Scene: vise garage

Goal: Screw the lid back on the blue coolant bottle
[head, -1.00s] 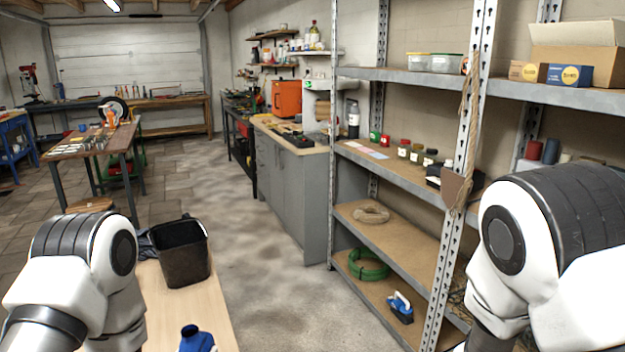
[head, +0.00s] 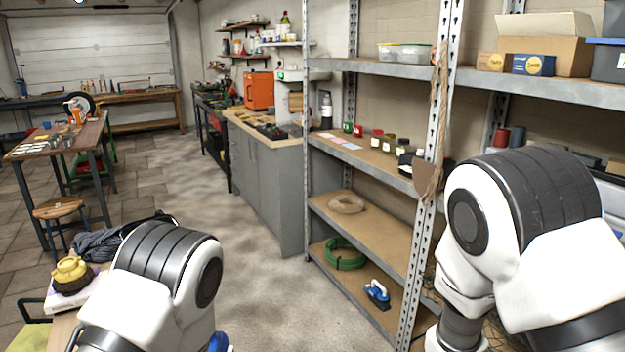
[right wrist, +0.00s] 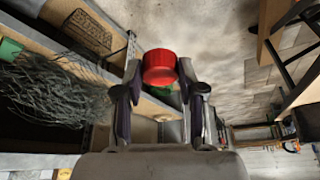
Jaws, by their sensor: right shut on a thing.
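A red lid (right wrist: 160,67) is held between the fingertips of my right gripper (right wrist: 160,84) in the right wrist view. The right gripper is shut on it, clear of any surface that I can make out. In the head view a small blue part (head: 219,343), likely the coolant bottle, shows at the bottom edge beside my left arm. The rest of it is hidden, so I cannot tell whether it is held. Both arms show in the head view, but neither gripper does.
A metal shelf (head: 365,225) stands on the right, with a green hose coil (head: 345,254) low down. The floor between (head: 240,210) is open.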

